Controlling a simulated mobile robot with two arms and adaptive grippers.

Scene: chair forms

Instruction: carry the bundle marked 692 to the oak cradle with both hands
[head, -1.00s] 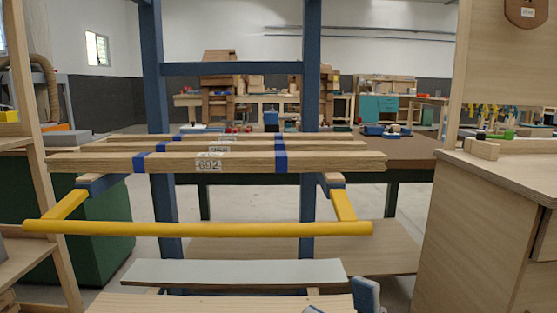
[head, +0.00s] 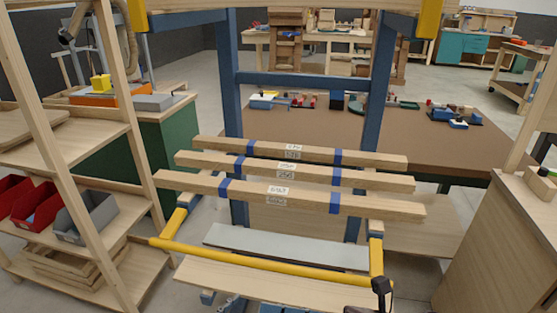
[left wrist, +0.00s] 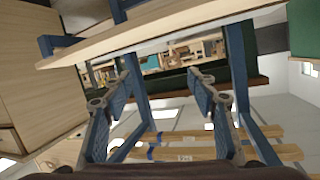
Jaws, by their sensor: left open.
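Three long wooden bundles with blue bands lie across a blue rack (head: 232,90). The nearest bundle (head: 380,207) has a white label; it read 692 in the earlier head view, but its digits are small now. The middle bundle (head: 390,182) and far bundle (head: 385,160) lie behind it. My left gripper (left wrist: 160,105) is open in the left wrist view, with nothing between its fingers; bundles (left wrist: 195,154) show beyond and below them. A dark part at the bottom right of the head view (head: 381,287) may be my right gripper; its jaws are unclear. I cannot identify the oak cradle.
A yellow bar (head: 260,264) runs across the rack's front, above a pale board. A wooden shelf with red bins (head: 42,203) stands at left. A wooden cabinet (head: 500,245) stands at right. A brown-topped table (head: 430,150) is behind the bundles.

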